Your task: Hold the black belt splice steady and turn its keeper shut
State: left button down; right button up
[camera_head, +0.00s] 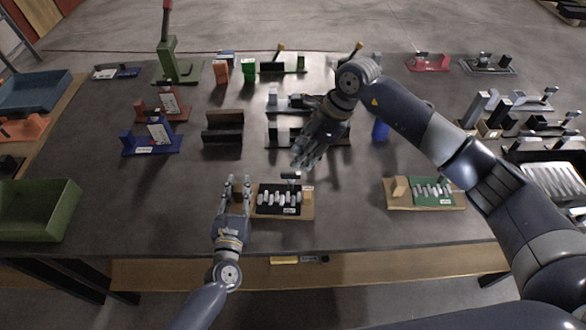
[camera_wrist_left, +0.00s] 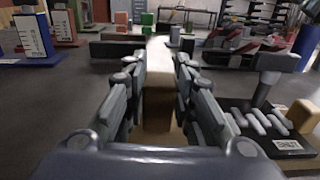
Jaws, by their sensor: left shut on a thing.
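The black belt splice (camera_head: 278,211) lies on a wooden board (camera_head: 282,217) near the table's front edge. It has a row of grey links and a label. Its keeper (camera_head: 291,176), a dark post with a grey top piece, stands at the back. The keeper also shows in the left wrist view (camera_wrist_left: 266,80), right of my fingers. My left gripper (camera_head: 238,181) is at the board's left end, shut on a tan wooden piece (camera_wrist_left: 158,105) that seems part of the board. My right gripper (camera_head: 303,157) hangs behind and above the keeper, apart from it; its finger gap is unclear.
A green splice (camera_head: 432,191) on another wooden board lies to the right. A green tray (camera_head: 38,209) stands at the left. Coloured stands and blocks fill the table's back. The table is clear between the two splice boards.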

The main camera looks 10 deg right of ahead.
aim_at(291, 173)
jog(key=x, duration=0.7)
jog(key=shift+f, duration=0.1)
grip_shut()
